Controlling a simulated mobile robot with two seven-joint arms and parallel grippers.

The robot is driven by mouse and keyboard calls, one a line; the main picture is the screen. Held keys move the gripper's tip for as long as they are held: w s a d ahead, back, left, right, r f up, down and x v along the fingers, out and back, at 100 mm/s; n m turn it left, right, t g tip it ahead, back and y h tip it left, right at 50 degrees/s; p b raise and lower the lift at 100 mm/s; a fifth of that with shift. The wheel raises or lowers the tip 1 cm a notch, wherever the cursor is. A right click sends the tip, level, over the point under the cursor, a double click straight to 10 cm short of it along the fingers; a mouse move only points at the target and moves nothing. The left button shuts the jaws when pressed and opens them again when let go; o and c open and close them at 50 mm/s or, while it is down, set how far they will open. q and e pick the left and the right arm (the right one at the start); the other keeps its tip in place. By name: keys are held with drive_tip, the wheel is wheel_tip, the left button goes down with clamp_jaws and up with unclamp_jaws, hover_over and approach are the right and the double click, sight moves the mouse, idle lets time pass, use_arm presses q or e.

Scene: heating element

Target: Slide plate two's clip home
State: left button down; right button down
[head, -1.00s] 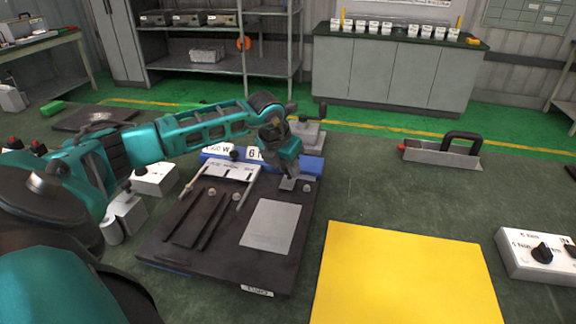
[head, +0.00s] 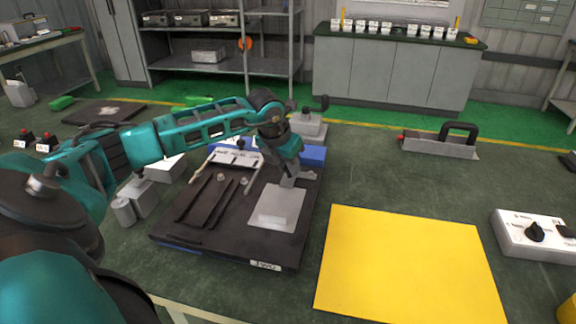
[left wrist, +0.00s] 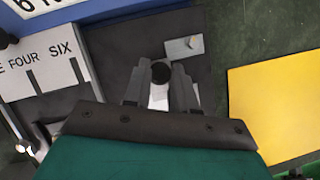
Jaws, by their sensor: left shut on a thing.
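The dark plate (head: 215,238) lies on the bench with a small white tag (head: 266,265) on its front edge; the tag appears to read TWO. A light grey rectangular piece (head: 275,208) is on its right part. My left gripper (head: 288,180) points down over the plate's right rear, just behind that grey piece. In the left wrist view my left gripper (left wrist: 160,82) is shut on a part with a round black knob (left wrist: 161,72), probably the clip; the fingers hide most of it. A small metal block with a peg (left wrist: 184,46) lies just beyond. My right gripper is out of view.
A white slotted card with printed words (head: 234,157) stands at the plate's rear left. A blue block (head: 313,154) is behind. A yellow sheet (head: 400,262) lies to the right, and a switch box (head: 533,234) beyond it. Bench between plate and yellow sheet is clear.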

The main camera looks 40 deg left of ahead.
use_arm(q)
drive_tip(key=shift+s+d+f, duration=0.1)
drive_tip(key=shift+s+d, duration=0.05)
drive_tip(key=c, duration=1.4)
unclamp_jaws()
drive_tip(key=o, duration=0.4)
drive_tip(key=shift+c, duration=0.2)
drive_tip(key=shift+o, duration=0.6)
drive_tip(key=shift+r, duration=0.2)
drive_tip(key=v, duration=1.2)
drive_tip(key=shift+r, duration=0.35)
drive_tip(key=shift+s, duration=0.15)
